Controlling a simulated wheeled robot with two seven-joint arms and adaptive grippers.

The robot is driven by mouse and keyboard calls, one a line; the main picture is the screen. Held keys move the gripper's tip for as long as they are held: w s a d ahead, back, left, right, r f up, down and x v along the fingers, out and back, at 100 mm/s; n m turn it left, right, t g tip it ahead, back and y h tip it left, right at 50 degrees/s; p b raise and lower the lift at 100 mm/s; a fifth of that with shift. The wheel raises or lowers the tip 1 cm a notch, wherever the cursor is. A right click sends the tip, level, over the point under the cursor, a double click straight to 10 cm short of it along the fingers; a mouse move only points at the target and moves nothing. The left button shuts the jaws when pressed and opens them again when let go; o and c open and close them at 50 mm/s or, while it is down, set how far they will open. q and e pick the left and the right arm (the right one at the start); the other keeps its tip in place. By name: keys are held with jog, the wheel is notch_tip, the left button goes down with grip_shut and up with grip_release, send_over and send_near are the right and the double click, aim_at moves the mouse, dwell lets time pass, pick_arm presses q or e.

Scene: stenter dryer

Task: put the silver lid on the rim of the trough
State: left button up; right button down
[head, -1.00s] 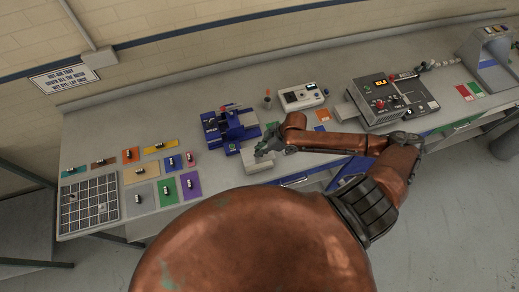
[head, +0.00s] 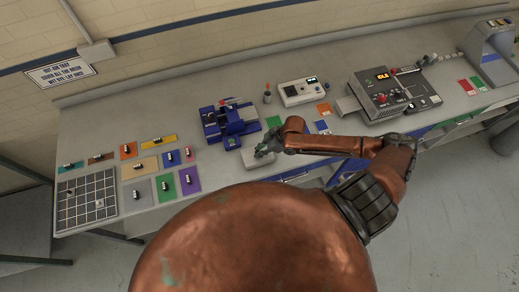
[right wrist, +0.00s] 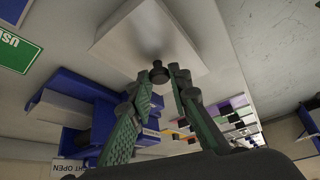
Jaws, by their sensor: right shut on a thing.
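My right gripper (head: 263,152) is in front of the blue machine (head: 232,124), over a pale silver-grey slab (head: 256,163) that looks like the lid. In the right wrist view, the green fingers (right wrist: 168,74) are closed at the dark round knob (right wrist: 159,73) on the flat face of the lid (right wrist: 150,35). No trough can be told apart with certainty, so whether the lid touches a rim cannot be told. My left gripper is not in view.
A white meter box (head: 303,92) and the grey control unit with a lit display (head: 393,97) stand to the right on the bench. Coloured cards with small parts (head: 160,168) and a gridded tray (head: 88,198) lie to the left.

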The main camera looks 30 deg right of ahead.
jog(key=shift+f, duration=0.1)
dwell(0.3)
jog(key=c, duration=1.7)
grip_release()
jog(key=v, duration=1.2)
